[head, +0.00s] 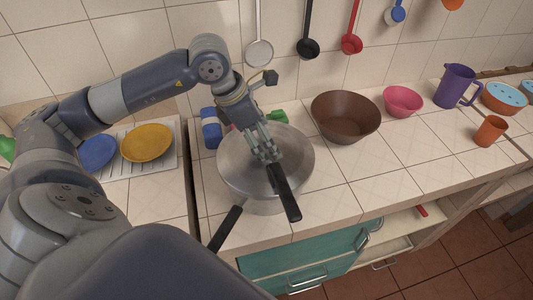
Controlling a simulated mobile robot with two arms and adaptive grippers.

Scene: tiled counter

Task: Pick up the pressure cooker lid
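The pressure cooker lid (238,170) is a round silver disc with a long black handle (286,195) pointing toward the front right. It covers the top of the silver pressure cooker (262,207), whose own black handle (225,228) points toward the front left. My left gripper (270,156) reaches down from above over the lid, with its fingertips at the inner end of the lid's handle. I cannot tell whether the fingers are closed on it. The gripper hides part of the lid. My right gripper is not in view.
A brown bowl (345,114) and pink bowl (403,100) stand to the right, with a purple jug (456,84) beyond. A blue-capped item (211,128) stands close behind the lid on the left. A rack holds blue and yellow plates (147,143). Ladles (259,52) hang behind.

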